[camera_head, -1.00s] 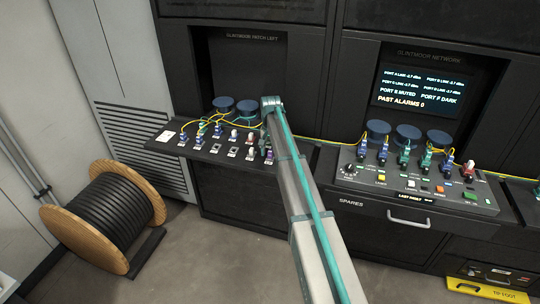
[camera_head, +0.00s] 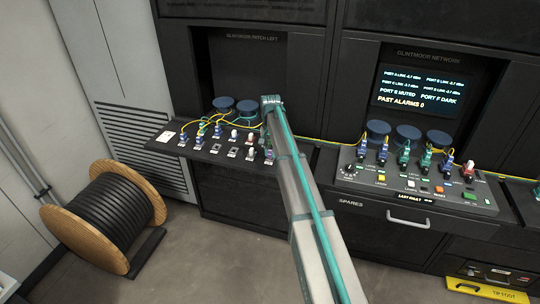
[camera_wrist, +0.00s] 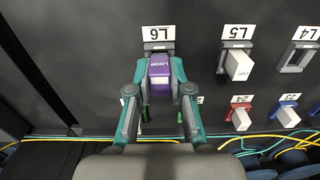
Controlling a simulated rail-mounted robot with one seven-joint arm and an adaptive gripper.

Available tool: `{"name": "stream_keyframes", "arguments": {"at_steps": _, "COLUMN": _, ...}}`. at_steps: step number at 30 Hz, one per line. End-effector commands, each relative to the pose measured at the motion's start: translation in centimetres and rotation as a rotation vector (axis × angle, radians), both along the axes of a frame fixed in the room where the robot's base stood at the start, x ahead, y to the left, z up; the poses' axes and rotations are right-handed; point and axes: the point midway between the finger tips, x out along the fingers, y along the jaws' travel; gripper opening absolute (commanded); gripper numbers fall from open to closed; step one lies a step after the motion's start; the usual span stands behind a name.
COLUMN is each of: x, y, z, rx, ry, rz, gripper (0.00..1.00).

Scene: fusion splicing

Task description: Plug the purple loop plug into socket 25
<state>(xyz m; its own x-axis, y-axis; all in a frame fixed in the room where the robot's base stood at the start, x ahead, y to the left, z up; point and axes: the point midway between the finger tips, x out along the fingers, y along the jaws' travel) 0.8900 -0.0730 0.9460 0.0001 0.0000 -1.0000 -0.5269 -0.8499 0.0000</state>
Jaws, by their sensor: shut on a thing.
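My gripper (camera_wrist: 159,82) is shut on the purple loop plug (camera_wrist: 159,68), marked LOOP, in the wrist view. The plug is at the socket labelled L6 (camera_wrist: 158,46); I cannot tell how deep it sits. The number label (camera_wrist: 199,100) beside my right finger is partly hidden and I cannot read it whole. Labels 24 (camera_wrist: 241,99) and one that looks like 23 (camera_wrist: 289,98) are further right. Green parts show between and behind the fingers. In the head view my arm hides much of this end of the shelf.
Socket L4 (camera_wrist: 296,58) looks empty. Yellow and teal cables (camera_wrist: 262,142) run along the wrist view's lower edge. In the head view, blue spools (camera_head: 223,104) stand behind the plugs on the left shelf.

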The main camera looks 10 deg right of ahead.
Motion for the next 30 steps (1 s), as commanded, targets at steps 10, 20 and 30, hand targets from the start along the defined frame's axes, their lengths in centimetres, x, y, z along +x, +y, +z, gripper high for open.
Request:
{"name": "stream_keyframes", "arguments": {"at_steps": 10, "x": 0.0, "y": 0.0, "z": 1.4, "rx": 0.000, "ry": 0.000, "rz": 0.000, "gripper": 0.00}}
{"name": "stream_keyframes", "arguments": {"at_steps": 20, "x": 0.0, "y": 0.0, "z": 2.6, "rx": 0.000, "ry": 0.000, "rz": 0.000, "gripper": 0.00}}
{"name": "stream_keyframes", "arguments": {"at_steps": 30, "x": 0.0, "y": 0.0, "z": 3.8, "rx": 0.000, "ry": 0.000, "rz": 0.000, "gripper": 0.00}}
